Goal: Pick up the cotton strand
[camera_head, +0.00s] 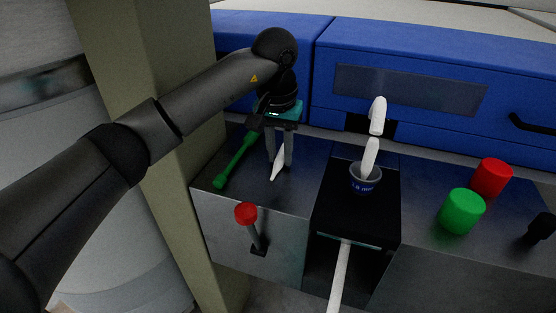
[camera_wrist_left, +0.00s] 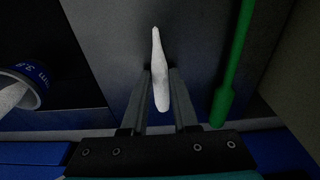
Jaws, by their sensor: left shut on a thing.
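A white, tapered cotton strand (camera_head: 277,174) is between the fingers of my left gripper (camera_head: 281,163), above the grey metal top left of the black channel. In the left wrist view the strand (camera_wrist_left: 160,92) lies lengthwise between the two fingers, its narrow tip pointing up in the picture. The left gripper is shut on it. In the head view part of the strand is hidden behind the fingers, and I cannot tell whether its lower tip touches the metal. My right gripper is not in view.
A green-handled tool (camera_head: 236,161) lies left of the gripper. A red-topped lever (camera_head: 246,214) stands in front. A labelled grey ring (camera_head: 366,184) holds more white strand (camera_head: 370,158). Green (camera_head: 462,212) and red (camera_head: 492,178) cylinders stand right. The blue machine (camera_head: 420,75) borders the back.

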